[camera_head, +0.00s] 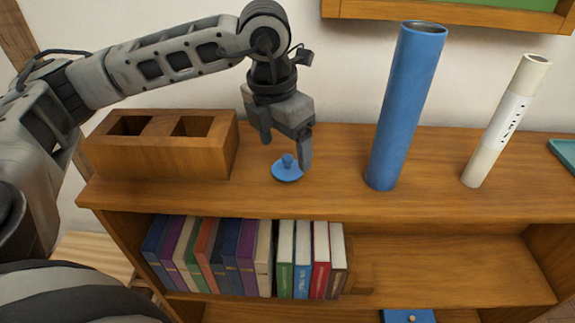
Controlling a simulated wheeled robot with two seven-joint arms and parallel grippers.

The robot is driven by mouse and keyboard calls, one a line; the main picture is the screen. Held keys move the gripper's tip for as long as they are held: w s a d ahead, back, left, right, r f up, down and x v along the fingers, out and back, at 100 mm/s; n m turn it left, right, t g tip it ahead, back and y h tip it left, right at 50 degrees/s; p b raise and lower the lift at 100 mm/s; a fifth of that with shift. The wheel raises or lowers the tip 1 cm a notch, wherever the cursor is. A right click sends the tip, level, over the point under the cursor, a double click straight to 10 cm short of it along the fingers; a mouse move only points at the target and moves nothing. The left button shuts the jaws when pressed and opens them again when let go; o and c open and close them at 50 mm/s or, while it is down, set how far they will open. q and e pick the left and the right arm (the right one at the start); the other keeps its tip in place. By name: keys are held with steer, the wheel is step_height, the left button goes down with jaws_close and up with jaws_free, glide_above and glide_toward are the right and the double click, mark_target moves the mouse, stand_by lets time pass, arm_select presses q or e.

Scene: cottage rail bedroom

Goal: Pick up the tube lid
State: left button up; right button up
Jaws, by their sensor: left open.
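The tube lid (287,173) is a small blue disc with a knob on top. It lies knob up on the top of the wooden shelf (330,190). My left gripper (287,153) is open and points down at the lid. Its fingers appear to be at or just above the lid, one on each side of the knob in the picture; I cannot tell whether they touch it. A tall blue tube (404,110) with an open top stands upright to the right of the lid. My right gripper does not show.
A wooden box with two compartments (160,158) stands left of the gripper. A cream tube with a label (505,122) stands at the right, and a teal item (565,152) lies at the right edge. Books (205,255) fill part of the shelf below. A framed board hangs above.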

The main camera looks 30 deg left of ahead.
mark_target(287, 157)
arm_select(q)
steer(key=f, duration=0.2)
steer(key=w+f, duration=0.1)
steer(key=f, duration=0.1)
steer(key=shift+d+p, duration=0.15)
steer(key=shift+p, duration=0.15)
steer(key=c, duration=1)
steer(key=shift+c, duration=0.2)
steer(key=shift+r, duration=0.1)
